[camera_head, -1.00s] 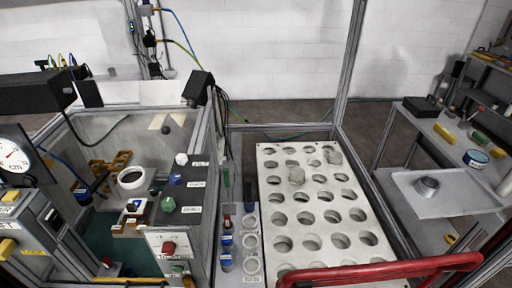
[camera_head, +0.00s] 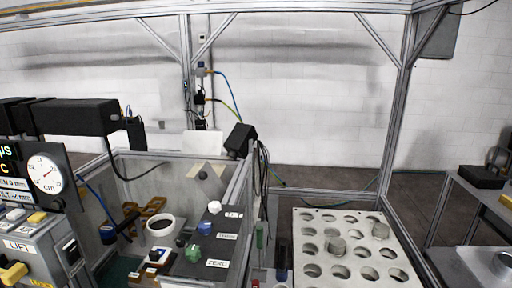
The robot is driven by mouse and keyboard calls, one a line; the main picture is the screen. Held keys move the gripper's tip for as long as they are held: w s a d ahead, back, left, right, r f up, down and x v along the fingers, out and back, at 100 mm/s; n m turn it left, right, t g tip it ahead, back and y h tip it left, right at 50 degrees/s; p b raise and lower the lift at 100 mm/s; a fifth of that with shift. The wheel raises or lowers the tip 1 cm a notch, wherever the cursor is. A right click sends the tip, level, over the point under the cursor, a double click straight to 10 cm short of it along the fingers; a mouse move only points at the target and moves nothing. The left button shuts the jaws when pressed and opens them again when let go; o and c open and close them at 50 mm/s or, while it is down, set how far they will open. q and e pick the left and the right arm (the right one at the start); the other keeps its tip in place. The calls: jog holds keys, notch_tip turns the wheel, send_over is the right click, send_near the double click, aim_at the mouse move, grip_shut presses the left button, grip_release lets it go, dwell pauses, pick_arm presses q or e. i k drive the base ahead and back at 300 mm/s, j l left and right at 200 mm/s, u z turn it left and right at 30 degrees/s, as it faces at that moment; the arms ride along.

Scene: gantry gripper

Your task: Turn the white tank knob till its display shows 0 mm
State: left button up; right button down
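The white tank knob (camera_head: 214,207) sits at the back of the dark sloped panel, beside a small label that seems to read "TANK". A dark blue knob (camera_head: 205,227) and a green knob (camera_head: 193,253) with a "ZERO" label stand in front of it on the same panel. A display (camera_head: 12,183) with lit rows is cut off at the left edge; one row seems to end in "mm", but the tank value cannot be read. A round white dial (camera_head: 45,173) marked "cm" stands beside it. Neither of my grippers is in view.
A grey box (camera_head: 38,245) with a "LIFT" label and yellow buttons stands at the left. A white plate with round holes (camera_head: 313,232) lies right of the panel. Frame posts (camera_head: 397,110) and a black camera-like block (camera_head: 240,140) stand around the cell.

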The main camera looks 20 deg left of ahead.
aim_at(214, 207)
jog(key=u, duration=0.45)
jog(key=j+u, duration=0.1)
jog(key=u, duration=0.35)
jog(key=j+u, duration=0.1)
jog(key=u, duration=0.3)
jog(key=j+u, duration=0.1)
jog(key=u, duration=0.35)
jog(key=j+u, duration=0.2)
jog(key=j, duration=0.15)
jog(key=z, duration=1.3)
